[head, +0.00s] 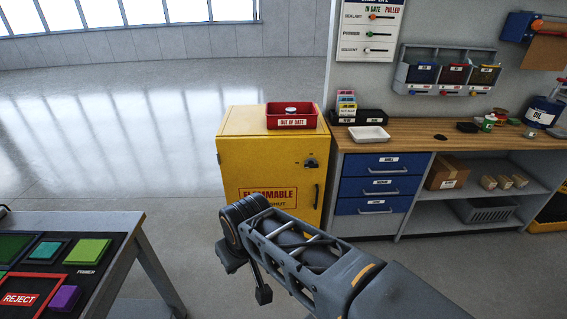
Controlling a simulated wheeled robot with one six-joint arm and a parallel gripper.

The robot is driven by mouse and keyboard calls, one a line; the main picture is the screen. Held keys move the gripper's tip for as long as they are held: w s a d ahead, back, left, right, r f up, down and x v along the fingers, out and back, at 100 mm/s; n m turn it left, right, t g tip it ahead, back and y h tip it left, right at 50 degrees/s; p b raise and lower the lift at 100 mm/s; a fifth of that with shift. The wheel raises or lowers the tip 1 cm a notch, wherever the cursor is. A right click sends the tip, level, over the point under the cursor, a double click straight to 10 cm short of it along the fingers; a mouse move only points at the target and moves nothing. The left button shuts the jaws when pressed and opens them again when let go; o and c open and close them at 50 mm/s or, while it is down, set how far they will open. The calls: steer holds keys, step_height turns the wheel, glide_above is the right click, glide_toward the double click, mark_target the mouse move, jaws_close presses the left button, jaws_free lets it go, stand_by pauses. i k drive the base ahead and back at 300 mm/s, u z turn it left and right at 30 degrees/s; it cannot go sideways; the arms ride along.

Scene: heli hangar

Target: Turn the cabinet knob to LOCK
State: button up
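The yellow flammables cabinet (245,165) stands on the floor near the middle of the head view, its door shut against the frame. Its small dark round knob (311,162) is at the upper right of the front face, with tiny markings too small to read. A dark upright door handle (317,196) is below the knob. My arm reaches in from the bottom right, in front of the cabinet's lower part. My gripper (247,279) seems to be the dark parts hanging below the arm's end, apart from the knob; its finger opening is unclear.
A red "out of date" tray (292,124) with a round can sits on the cabinet. A wooden workbench (430,143) with blue drawers adjoins it on the right. A dark-topped table (117,232) with colored pads stands at lower left. The floor left of the cabinet is clear.

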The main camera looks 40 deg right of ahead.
mark_target(311, 164)
steer(key=z, duration=0.3)
steer(key=i, duration=1)
steer(key=z, duration=0.6)
